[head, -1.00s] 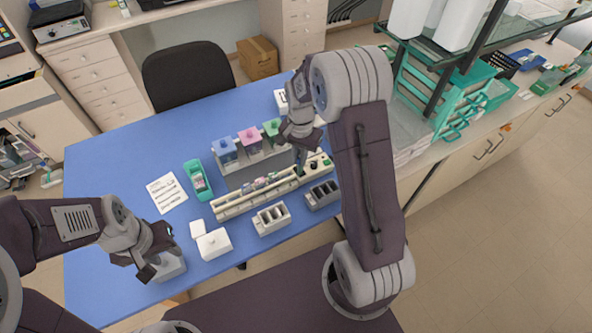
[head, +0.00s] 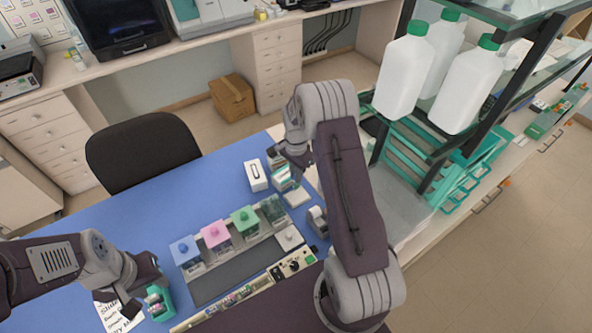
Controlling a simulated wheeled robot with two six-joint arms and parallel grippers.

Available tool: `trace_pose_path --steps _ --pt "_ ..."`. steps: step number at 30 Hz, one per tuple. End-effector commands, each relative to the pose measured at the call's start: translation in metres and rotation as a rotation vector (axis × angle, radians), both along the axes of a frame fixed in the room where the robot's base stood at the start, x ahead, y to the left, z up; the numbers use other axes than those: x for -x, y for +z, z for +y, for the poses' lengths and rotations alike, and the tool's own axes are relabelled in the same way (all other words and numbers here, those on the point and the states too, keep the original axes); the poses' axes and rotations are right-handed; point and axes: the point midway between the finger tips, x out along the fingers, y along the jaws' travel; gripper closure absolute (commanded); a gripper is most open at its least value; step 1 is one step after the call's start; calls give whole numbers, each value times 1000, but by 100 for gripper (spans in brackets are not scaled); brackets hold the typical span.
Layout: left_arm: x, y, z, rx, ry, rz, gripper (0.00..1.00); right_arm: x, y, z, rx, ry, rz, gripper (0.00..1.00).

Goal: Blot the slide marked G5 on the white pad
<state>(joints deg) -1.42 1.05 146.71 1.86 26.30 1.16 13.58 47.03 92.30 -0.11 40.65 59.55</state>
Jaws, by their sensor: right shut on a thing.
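My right gripper (head: 290,162) is at the back right of the blue table, pointing down, near a small teal-and-white item (head: 283,179). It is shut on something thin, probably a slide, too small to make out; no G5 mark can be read. A flat white square (head: 297,198), which looks like the white pad, lies just below the gripper in the picture. I cannot tell whether anything touches it. My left gripper (head: 143,296) is at the lower left beside a green holder (head: 159,303); its jaw opening is unclear.
Blue, pink and green-lidded staining jars (head: 215,235) stand in a row at mid table. A white slotted box (head: 256,175) is left of my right gripper. A control strip (head: 292,265) lies in front. The blue table (head: 120,215) is clear at the back left.

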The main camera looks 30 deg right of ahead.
Motion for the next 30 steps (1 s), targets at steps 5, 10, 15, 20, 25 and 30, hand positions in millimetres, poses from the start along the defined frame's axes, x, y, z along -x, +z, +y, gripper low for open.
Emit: trace_pose_path --steps 5,10,15,20,25,30 --pt "0 -3 0 0 0 0 64 0 -4 0 0 0 0 100" --pt "0 -13 0 0 0 0 64 0 -15 0 0 0 0 100" --pt "0 -25 0 0 0 0 64 0 -29 0 0 1 0 100" --pt "0 -33 0 0 0 0 64 0 -39 0 0 1 0 100" --pt "0 -34 0 0 0 0 64 0 -40 0 0 1 -1 100" --pt "0 -33 0 0 0 0 64 0 -39 0 0 1 0 100"
